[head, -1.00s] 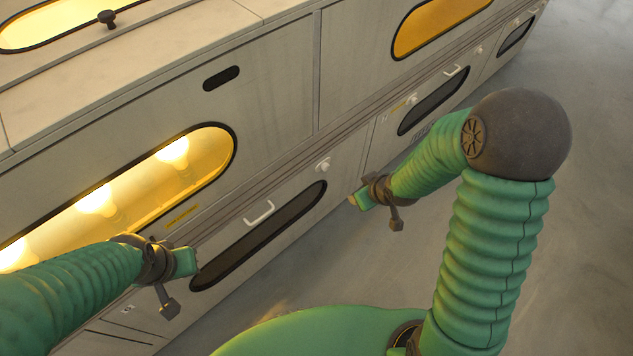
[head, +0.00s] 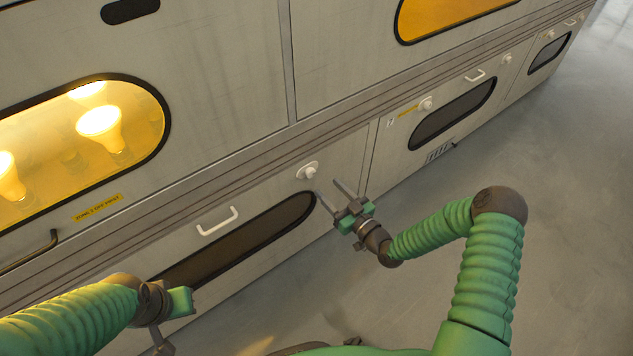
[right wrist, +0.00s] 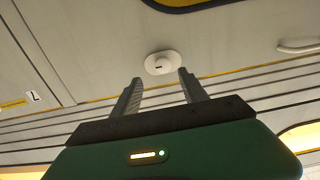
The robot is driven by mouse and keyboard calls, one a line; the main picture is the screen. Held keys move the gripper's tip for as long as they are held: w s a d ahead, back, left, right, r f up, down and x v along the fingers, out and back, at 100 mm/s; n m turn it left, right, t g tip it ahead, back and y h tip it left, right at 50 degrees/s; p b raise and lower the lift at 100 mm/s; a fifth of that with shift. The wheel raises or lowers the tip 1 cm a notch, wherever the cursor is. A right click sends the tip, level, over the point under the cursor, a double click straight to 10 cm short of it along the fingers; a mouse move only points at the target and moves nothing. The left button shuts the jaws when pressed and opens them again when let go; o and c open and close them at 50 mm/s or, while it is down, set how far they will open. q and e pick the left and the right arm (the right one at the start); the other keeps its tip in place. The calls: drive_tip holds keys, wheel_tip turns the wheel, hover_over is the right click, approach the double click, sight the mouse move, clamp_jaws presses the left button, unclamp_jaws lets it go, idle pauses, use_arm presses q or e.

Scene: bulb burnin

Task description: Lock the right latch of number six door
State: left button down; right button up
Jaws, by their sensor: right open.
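The right latch (head: 308,171) is a white round knob at the upper right of a lower grey door. This door has a white handle (head: 217,221) and a dark oval window (head: 245,240); its own number is not visible. My right gripper (head: 327,188) is open and empty, its two fingers pointing at the door just below and right of the latch. In the right wrist view the latch (right wrist: 163,62) appears ahead, between and beyond the fingertips (right wrist: 160,79), apart from them. My left gripper (head: 181,301) is at lower left; its fingers cannot be made out.
The neighbouring door to the right has its own latch (head: 425,104), handle and dark window (head: 452,113); its label (right wrist: 35,96) looks like a 7. A lit window with bulbs (head: 85,150) is above left. The floor (head: 560,150) at right is clear.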

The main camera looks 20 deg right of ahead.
sight(313, 174)
drive_tip(key=b+x, duration=0.1)
drive_tip(key=x, duration=0.5)
drive_tip(key=shift+w+a+b, duration=0.2)
drive_tip(key=shift+a+b, duration=0.15)
drive_tip(key=shift+a, duration=0.15)
drive_tip(key=shift+w+a+r, duration=0.1)
drive_tip(key=shift+w+a, duration=0.05)
drive_tip(key=shift+d, duration=0.35)
drive_tip(key=shift+c, duration=1.8)
drive_tip(key=shift+a, duration=0.15)
drive_tip(key=c, duration=0.7)
use_arm(q)
drive_tip(key=shift+a+f, duration=0.2)
drive_tip(key=shift+f, duration=1.05)
use_arm(e)
clamp_jaws()
